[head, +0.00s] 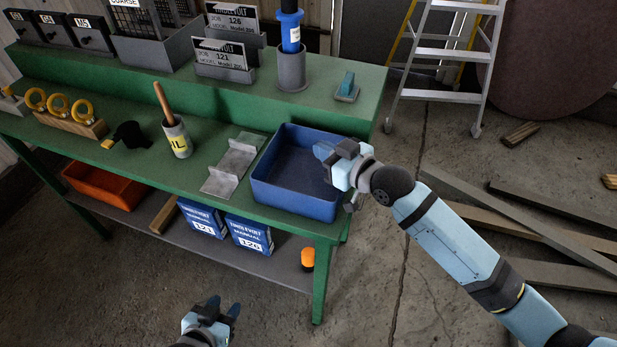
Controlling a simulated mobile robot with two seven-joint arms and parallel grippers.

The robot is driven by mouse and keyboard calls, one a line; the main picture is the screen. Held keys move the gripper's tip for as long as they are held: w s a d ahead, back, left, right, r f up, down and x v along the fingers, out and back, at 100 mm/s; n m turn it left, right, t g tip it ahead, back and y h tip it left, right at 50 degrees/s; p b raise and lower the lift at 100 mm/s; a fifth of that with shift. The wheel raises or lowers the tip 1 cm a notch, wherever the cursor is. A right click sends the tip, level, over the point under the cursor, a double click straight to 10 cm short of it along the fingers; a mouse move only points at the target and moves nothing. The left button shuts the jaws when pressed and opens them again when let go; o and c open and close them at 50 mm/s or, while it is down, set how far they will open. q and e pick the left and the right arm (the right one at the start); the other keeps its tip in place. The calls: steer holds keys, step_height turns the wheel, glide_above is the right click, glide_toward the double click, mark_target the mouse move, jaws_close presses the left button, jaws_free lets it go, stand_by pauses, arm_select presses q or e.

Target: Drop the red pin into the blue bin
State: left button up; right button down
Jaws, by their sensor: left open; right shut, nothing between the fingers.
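The blue bin (292,199) sits at the right end of the green bench's lower top. The part of its floor that shows looks empty; my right gripper and the walls hide some of it. My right gripper (326,153) is shut with nothing held, and its fingers reach over the bin's right side. My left gripper (223,307) is open and empty, low in front of the bench at the bottom of the picture. I cannot see a red pin anywhere in the head view.
A grey angled metal bracket (231,168) lies just left of the bin, with a labelled can (177,139) beyond it. The raised shelf behind carries a grey cup (291,72) with a blue tool. Blue manuals (249,235) and an orange bin (103,187) sit below.

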arm_select(q)
steer(key=shift+r, duration=0.25)
arm_select(e)
steer(key=c, duration=1.4)
jaws_free()
arm_select(q)
steer(key=shift+w+r, duration=0.1)
steer(key=shift+r, duration=0.05)
steer(key=shift+f+b, duration=0.55)
arm_select(e)
steer(key=v, duration=1.3)
steer(key=shift+s+d, duration=0.25)
steer(key=shift+s, duration=0.1)
